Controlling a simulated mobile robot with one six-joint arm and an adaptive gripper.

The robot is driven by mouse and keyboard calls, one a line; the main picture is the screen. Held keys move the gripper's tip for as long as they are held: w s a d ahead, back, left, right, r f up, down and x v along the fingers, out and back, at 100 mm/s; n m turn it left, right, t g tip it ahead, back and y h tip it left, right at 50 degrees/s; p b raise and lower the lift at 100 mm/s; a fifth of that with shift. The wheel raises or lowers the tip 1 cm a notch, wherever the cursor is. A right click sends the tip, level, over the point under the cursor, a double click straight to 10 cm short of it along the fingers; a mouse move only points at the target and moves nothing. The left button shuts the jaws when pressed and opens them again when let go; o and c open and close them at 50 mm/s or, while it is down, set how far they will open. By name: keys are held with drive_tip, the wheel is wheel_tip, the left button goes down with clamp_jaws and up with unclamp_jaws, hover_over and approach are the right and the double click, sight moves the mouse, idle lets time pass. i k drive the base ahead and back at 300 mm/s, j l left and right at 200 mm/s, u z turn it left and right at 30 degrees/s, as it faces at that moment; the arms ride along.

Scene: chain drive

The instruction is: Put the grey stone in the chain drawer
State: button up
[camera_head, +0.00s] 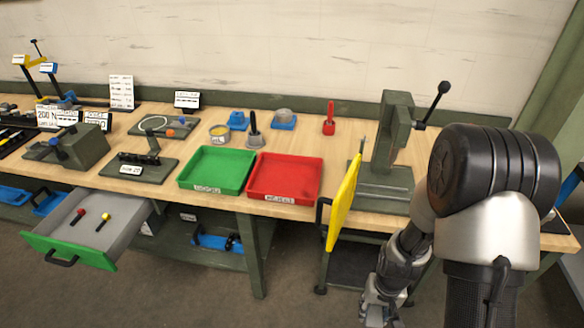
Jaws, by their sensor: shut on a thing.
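My gripper (378,309) is low at the right of the picture, in front of the bench and right of the yellow panel. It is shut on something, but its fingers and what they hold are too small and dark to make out. I cannot pick out the grey stone with certainty. A drawer with a green front (68,247) stands pulled out at the lower left; a red-tipped and a yellow-tipped piece lie on its grey floor. I cannot read which drawer is the chain drawer. A yellow panel (343,202) with a dark handle stands out at the bench front.
A green tray (217,190) and a red tray (284,198) sit side by side on the wooden bench, both looking empty. A press (392,135) with a lever stands right of them. Fixtures fill the left of the bench. The floor between the green drawer and my gripper looks clear.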

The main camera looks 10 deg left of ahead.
sight(90, 220)
drive_tip(key=i+j, duration=0.1)
drive_tip(key=j, duration=1.15)
drive_tip(key=i+j, duration=0.15)
drive_tip(key=j, duration=1.1)
drive_tip(key=i+j, duration=0.15)
drive_tip(key=j, duration=1.15)
drive_tip(key=i+j+u, duration=0.1)
drive_tip(key=j, duration=0.5)
drive_tip(key=i+j, duration=0.15)
drive_tip(key=j, duration=0.5)
